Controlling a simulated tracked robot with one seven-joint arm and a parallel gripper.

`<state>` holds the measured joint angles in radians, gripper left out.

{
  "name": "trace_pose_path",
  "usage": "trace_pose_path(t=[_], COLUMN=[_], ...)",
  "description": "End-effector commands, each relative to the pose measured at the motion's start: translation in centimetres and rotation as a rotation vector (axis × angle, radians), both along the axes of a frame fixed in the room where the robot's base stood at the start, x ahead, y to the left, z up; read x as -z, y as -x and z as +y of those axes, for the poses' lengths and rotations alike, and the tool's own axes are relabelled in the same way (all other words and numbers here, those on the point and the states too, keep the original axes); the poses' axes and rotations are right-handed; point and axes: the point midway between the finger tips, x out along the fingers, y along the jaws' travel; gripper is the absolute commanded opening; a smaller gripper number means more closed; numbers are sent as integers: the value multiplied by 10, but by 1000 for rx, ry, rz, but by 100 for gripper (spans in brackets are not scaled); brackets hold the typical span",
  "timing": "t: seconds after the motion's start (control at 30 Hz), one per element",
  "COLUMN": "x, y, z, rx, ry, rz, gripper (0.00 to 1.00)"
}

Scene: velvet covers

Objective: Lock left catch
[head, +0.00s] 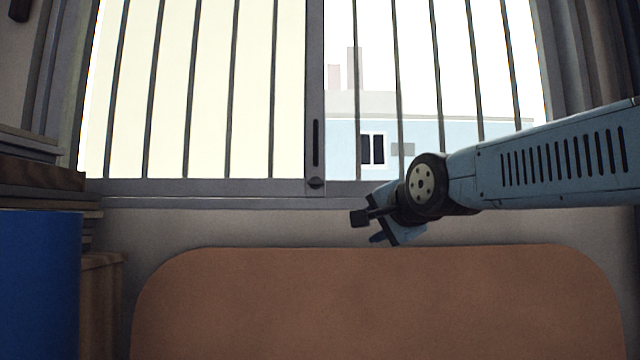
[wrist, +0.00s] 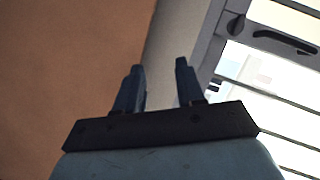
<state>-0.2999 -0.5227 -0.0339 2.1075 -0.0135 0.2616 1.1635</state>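A small dark round catch (head: 316,182) sits at the foot of the window's middle upright, below a long slot-shaped pull (head: 316,143). In the wrist view the catch (wrist: 236,24) shows at the upper right, beside the dark pull (wrist: 285,41). I cannot tell whether it is locked. My gripper (head: 368,228) is to the right of and below the catch in the head view, apart from it. Its two dark blue fingers (wrist: 158,70) stand apart with nothing between them.
The window has a grey frame (head: 220,187) and several vertical bars. A brown rounded panel (head: 375,300) stands below it. A blue box (head: 38,285) and wooden furniture (head: 102,300) are at the left. The wall strip under the sill is clear.

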Motion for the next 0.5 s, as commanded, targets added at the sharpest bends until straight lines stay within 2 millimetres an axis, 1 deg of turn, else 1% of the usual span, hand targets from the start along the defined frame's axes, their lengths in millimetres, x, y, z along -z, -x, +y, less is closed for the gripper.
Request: trace_pose_path(t=[0.03, 0.1, 0.2, 0.33, 0.5], x=[-20, -45, -72, -92, -96], y=[-8, -16, -24, -28, -37], z=[12, 24, 37, 46, 51], rx=[-3, -5, -15, -26, -29], ry=[-86, -208, -342, -440, -469], rz=[-33, -71, -107, -131, -135], gripper=[38, 38, 38, 38, 38])
